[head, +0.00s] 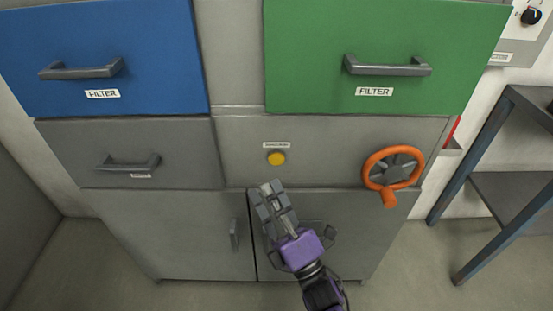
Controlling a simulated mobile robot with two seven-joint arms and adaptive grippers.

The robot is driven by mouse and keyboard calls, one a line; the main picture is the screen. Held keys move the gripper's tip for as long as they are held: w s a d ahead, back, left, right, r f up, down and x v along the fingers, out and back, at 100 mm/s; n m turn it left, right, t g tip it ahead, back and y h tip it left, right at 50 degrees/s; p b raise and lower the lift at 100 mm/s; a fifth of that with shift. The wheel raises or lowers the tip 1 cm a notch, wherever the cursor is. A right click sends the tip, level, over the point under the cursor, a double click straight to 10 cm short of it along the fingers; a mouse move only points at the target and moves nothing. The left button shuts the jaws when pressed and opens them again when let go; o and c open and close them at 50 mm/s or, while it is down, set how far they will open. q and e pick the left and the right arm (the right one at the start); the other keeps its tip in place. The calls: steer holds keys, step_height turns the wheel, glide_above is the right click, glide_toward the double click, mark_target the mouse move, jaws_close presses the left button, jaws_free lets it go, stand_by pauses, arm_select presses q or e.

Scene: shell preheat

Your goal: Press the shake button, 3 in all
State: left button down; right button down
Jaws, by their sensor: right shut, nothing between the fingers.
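The shake button is a round yellow button (276,158) on the grey panel in the middle of the cabinet. A small white label (276,145) sits just above it, too small to read. My right gripper (267,187) is shut and empty. In the picture its fingertips are just below the button, with a small gap between them. I cannot tell how far the fingertips are from the panel. My left gripper is not in the head view.
An orange handwheel (392,170) sticks out to the right of the button. A blue drawer (105,45) and a green drawer (385,40) marked FILTER are above. A grey drawer (80,150) is at left. A blue-legged table (500,170) stands at right.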

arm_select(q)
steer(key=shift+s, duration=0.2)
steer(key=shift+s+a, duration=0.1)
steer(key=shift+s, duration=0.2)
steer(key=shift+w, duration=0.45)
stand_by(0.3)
